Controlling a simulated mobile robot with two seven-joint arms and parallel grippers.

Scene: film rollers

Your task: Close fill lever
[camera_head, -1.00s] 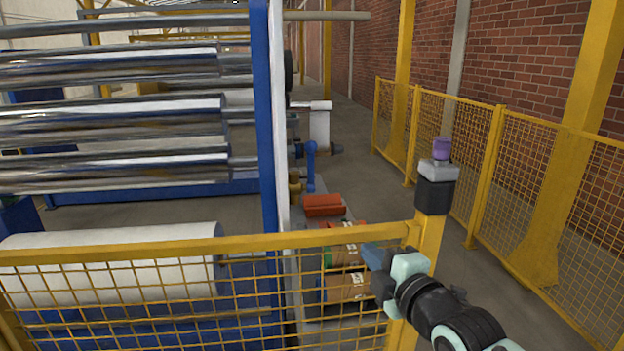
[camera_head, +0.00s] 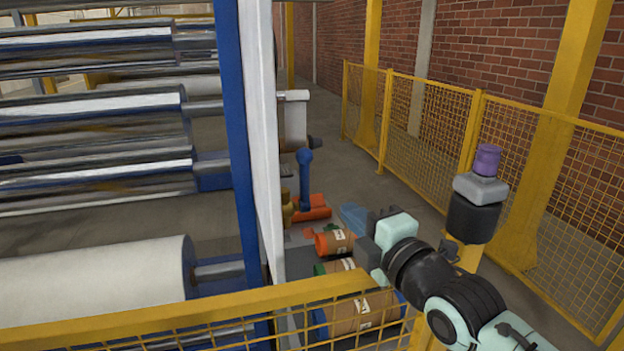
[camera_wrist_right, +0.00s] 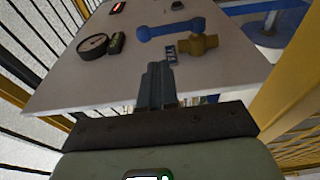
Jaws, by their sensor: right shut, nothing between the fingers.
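The fill lever is probably the blue handle (camera_head: 305,180) on the brass valve (camera_head: 287,210), beside the white upright in the head view. In the right wrist view the blue lever (camera_wrist_right: 170,29) extends left from the brass valve body (camera_wrist_right: 199,45) on a pale panel, with a small tag below it. My right gripper (camera_head: 352,217) is to the right of the lever and apart from it in the head view. Its blue fingers (camera_wrist_right: 157,80) are shut and empty, pointing towards the valve in the wrist view. My left gripper is not in view.
A yellow mesh fence (camera_head: 210,318) crosses the front. Labelled brown rolls (camera_head: 360,312) lie below my right arm. Large rollers (camera_head: 90,285) fill the left.

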